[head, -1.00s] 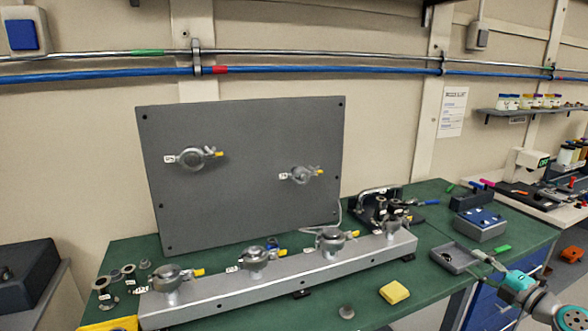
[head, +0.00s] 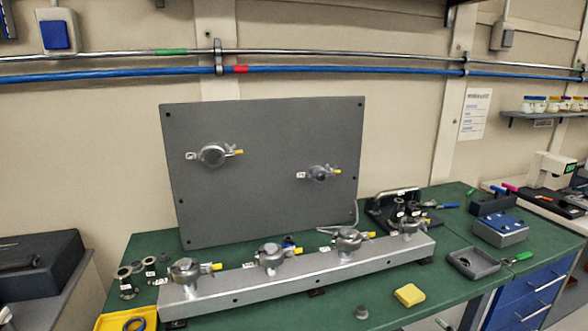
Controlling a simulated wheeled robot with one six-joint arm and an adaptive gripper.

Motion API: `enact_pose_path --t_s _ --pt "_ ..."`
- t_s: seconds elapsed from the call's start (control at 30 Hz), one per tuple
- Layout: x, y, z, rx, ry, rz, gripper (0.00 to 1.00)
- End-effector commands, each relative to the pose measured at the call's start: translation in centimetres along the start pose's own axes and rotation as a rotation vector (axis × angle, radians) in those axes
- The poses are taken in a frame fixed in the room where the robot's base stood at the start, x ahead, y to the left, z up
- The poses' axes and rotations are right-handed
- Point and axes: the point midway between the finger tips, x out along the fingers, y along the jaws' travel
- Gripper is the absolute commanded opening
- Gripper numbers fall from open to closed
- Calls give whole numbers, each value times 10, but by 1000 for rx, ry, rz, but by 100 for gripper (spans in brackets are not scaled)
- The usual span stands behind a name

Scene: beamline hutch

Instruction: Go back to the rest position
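My gripper and arm are not in the head view now. The green-topped workbench (head: 220,315) fills the lower part of the view. A long grey metal rail (head: 235,292) with several clamped round fittings lies along it. A grey upright panel (head: 265,195) behind the rail carries two clamped fittings, one at the left (head: 212,156) and one at the right (head: 319,173). I cannot see whether my gripper holds anything.
A small grey tray (head: 473,263) and a green-handled tool (head: 517,257) are at the bench's right. A yellow block (head: 409,295) lies near the front edge. A blue-topped box (head: 500,229) stands behind the tray. A dark case (head: 40,265) is at the far left.

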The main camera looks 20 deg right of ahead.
Motion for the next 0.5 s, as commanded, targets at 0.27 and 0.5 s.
enact_pose_path --t_s 0.27,0.5 --pt "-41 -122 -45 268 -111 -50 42" --pt "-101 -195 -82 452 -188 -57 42"
